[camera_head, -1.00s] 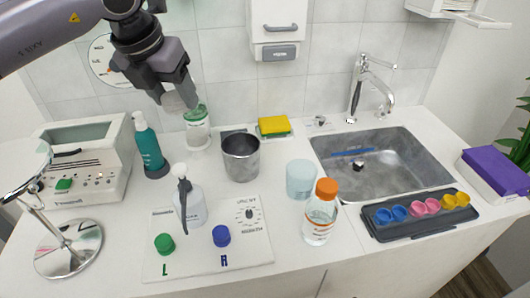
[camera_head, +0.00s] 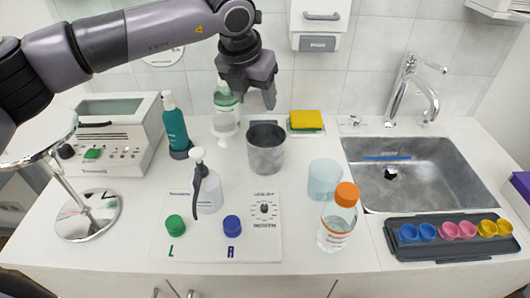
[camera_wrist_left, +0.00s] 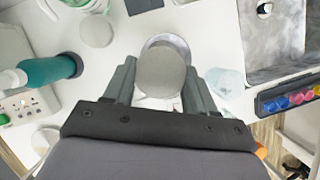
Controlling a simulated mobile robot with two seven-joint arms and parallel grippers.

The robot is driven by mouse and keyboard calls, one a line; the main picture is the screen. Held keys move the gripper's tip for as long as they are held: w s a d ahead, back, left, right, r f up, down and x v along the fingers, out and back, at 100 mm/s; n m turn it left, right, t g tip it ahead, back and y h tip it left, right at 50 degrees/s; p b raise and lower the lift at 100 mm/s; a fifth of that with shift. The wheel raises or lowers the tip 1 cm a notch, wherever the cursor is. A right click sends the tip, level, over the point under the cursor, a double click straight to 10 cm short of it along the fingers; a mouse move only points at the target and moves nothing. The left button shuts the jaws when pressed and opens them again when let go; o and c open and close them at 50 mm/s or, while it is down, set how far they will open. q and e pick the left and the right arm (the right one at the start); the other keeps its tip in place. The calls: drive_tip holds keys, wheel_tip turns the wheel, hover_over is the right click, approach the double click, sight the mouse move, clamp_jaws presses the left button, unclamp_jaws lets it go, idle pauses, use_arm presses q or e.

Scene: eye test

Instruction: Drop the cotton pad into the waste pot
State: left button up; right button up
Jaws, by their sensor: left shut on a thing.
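The cotton pad (camera_wrist_left: 160,72) is a round grey-white disc in the left wrist view. My left gripper (camera_wrist_left: 159,80) is shut on it, one finger on each side. In the head view my left gripper (camera_head: 250,98) is above and behind the waste pot, a grey metal cup (camera_head: 266,155) that stands upright on the counter. In the wrist view the pot's rim (camera_wrist_left: 168,39) shows partly behind the pad, which hides much of its opening. The pad is hard to make out in the head view. My right gripper is not in view.
A frosted tumbler (camera_head: 324,180) and an orange-capped bottle (camera_head: 337,226) stand right of the pot. A pump bottle (camera_head: 208,190) stands front left of it. A green-topped jar (camera_head: 226,120) and teal bottle (camera_head: 176,128) are behind left. The sink (camera_head: 415,170) is at right.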

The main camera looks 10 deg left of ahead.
use_arm(q)
drive_tip(key=shift+f+b, duration=0.45)
drive_tip(key=shift+f, duration=1.05)
drive_tip(key=o, duration=1)
drive_tip(key=shift+r, duration=0.1)
drive_tip(key=shift+b+v, duration=0.6)
drive_tip(key=shift+v, duration=2.9)
drive_tip(key=shift+s, duration=0.15)
